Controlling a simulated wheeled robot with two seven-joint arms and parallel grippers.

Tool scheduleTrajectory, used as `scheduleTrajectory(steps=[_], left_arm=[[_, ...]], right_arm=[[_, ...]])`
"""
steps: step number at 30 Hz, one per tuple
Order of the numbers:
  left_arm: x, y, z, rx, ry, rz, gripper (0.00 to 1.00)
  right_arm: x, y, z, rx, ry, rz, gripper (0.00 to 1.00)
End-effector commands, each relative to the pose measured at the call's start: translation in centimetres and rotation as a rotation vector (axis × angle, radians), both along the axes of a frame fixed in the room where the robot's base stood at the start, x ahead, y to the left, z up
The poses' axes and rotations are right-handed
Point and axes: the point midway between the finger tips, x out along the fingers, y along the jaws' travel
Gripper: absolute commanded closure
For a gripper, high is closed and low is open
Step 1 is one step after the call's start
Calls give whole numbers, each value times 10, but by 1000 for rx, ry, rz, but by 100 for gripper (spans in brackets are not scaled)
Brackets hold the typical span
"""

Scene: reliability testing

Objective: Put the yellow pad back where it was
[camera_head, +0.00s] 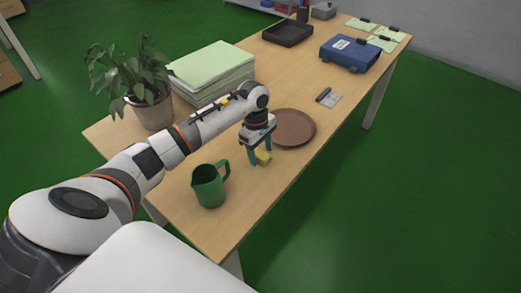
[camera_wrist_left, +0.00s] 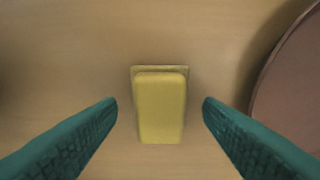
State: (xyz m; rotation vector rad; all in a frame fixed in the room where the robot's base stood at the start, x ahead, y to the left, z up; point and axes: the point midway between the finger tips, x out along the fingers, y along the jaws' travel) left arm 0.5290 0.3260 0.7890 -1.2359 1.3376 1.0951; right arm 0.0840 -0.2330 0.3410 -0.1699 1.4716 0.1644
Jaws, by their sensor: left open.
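The yellow pad (camera_head: 263,158) lies on the wooden table, just in front of the brown round plate. My left gripper (camera_head: 260,163) is right over the pad, pointing down. In the left wrist view the pad (camera_wrist_left: 160,107) sits between the two teal fingers of my left gripper (camera_wrist_left: 160,110). The fingers are open, with a gap on both sides of the pad. A thin yellowish outline or edge shows at the far end of the pad; I cannot tell what it is. My right gripper is not in view.
The brown plate (camera_head: 294,128) is close to the pad, also at the right in the wrist view. A green jug (camera_head: 209,187) stands near the table's front. A potted plant (camera_head: 146,88) and a paper stack (camera_head: 211,64) stand left. A blue case (camera_head: 349,54) is farther back.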

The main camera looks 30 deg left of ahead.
Motion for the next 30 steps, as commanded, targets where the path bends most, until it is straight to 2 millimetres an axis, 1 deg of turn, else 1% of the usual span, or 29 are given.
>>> scheduleTrajectory(steps=[1,2,5,12,15,18,23,30], left_arm=[[1,0,5,0,-2,0,39],[1,1,8,1,-3,0,39],[1,4,26,3,-5,0,39],[2,10,78,3,-5,1,39],[2,12,96,2,-3,0,39],[2,14,109,1,-3,1,39],[1,14,120,0,0,0,39],[1,14,121,0,0,0,39]], right_arm=[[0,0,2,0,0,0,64],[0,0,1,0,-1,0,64],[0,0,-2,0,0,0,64],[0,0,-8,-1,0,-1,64],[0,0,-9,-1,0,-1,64],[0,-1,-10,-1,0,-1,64],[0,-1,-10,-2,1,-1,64],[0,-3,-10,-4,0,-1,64]])
